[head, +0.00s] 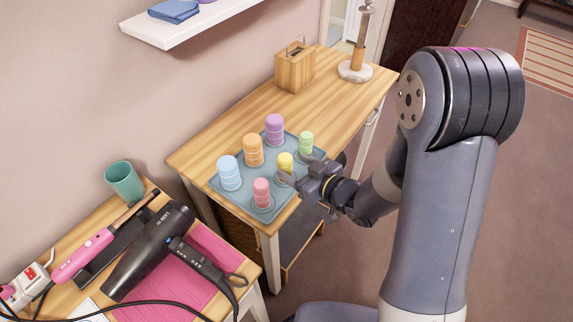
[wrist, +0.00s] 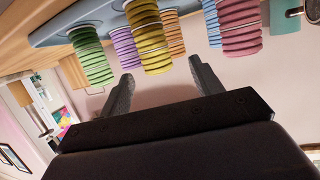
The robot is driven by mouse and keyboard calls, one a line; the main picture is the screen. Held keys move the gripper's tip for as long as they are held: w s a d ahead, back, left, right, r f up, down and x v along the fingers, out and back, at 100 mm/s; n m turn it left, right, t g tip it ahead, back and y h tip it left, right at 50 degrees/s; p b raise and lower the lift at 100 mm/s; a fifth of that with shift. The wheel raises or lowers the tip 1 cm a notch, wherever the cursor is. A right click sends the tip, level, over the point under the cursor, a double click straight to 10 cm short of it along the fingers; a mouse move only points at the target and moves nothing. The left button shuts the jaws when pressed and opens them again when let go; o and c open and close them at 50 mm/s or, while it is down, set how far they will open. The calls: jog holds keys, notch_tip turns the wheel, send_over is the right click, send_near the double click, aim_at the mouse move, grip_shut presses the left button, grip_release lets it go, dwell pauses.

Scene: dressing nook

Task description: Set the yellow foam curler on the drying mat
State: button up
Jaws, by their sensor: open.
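The yellow foam curler (head: 285,161) stands upright on a blue-grey tray-like base (head: 222,193) among other curlers. My gripper (head: 299,169) is open and empty beside it, at the tray's front right edge. In the wrist view, which looks upside down, the yellow curler (wrist: 149,40) is just ahead of the open fingers (wrist: 160,74), roughly between them. It appears apart from both fingers. A pink mat (head: 200,297) lies on the lower left table, partly under a hair dryer. I cannot tell which flat surface is the drying mat.
Green (head: 306,142), purple (head: 274,127), orange (head: 253,149), blue (head: 229,172) and pink (head: 262,194) curlers stand close around. A wooden box (head: 294,68) and a stand (head: 356,66) are behind. A hair dryer (head: 150,250) and straightener (head: 205,268) crowd the lower table.

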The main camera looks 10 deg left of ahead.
aim_at(281, 157)
jog(key=p+x, duration=0.1)
jog(key=x, duration=0.6)
jog(key=shift+w+d+r, duration=0.1)
jog(key=shift+w+r, duration=0.1)
jog(key=shift+c, duration=0.5)
jog(key=c, duration=1)
